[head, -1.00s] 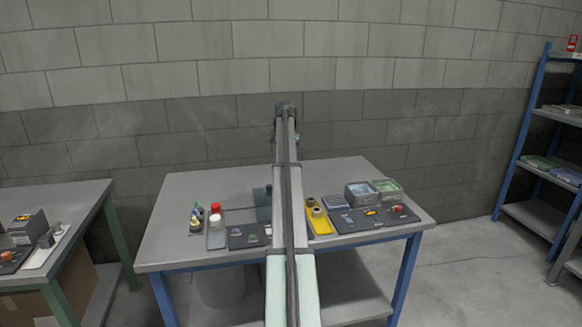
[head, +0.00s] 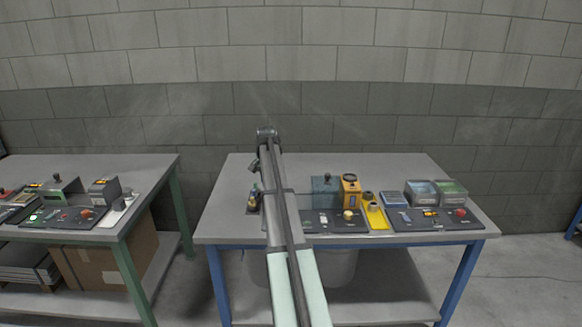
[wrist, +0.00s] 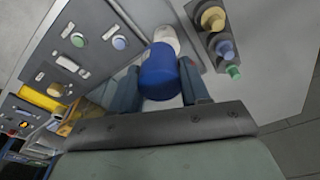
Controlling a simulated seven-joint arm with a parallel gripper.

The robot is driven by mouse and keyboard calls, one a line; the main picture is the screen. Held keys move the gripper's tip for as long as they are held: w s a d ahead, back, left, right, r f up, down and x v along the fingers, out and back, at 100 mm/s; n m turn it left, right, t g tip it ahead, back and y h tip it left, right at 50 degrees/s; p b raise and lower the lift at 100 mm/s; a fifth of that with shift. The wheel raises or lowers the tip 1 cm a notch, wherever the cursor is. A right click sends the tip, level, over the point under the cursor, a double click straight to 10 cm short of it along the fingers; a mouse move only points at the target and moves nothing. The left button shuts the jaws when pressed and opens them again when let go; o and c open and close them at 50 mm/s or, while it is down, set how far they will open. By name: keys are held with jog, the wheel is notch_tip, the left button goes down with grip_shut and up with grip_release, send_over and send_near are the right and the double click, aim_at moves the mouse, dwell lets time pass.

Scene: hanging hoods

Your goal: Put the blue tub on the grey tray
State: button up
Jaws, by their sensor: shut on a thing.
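A blue tub (wrist: 160,74) sits between the two fingers of my gripper (wrist: 161,82) in the wrist view, and the gripper is shut on it. A white rounded container (wrist: 167,38) shows just beyond the blue tub, over a pale grey surface (wrist: 153,14) that looks like the grey tray. I cannot tell whether the blue tub touches the white container or the tray. In the head view my arm covers the gripper, the blue tub and the tray.
A control panel (wrist: 82,48) is on the left.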

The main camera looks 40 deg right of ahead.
jog(key=s+a+f, duration=0.2)
jog(key=s+a, duration=0.3)
jog(key=shift+w+d+f, duration=0.1)
jog(key=shift+w+f, duration=0.05)
jog(key=shift+f, duration=1.05)
jog(key=shift+w+d+f, duration=0.1)
jog(key=shift+w+f, duration=0.05)
jog(key=shift+f, duration=1)
jog(key=shift+w+d+f, duration=0.1)
jog(key=shift+w+f, duration=0.05)
jog(key=shift+f, duration=1.05)
jog(key=shift+f+n, duration=0.3)
jog(key=shift+f, duration=0.2)
jog(key=o, duration=1.2)
jog(key=shift+c, duration=0.2)
jog(key=shift+r, duration=0.1)
notch_tip(320, 180, up, 14)
jog(key=a, duration=0.1)
jog(key=shift+s+a+f, duration=0.25)
jog(key=shift+s+a, duration=0.05)
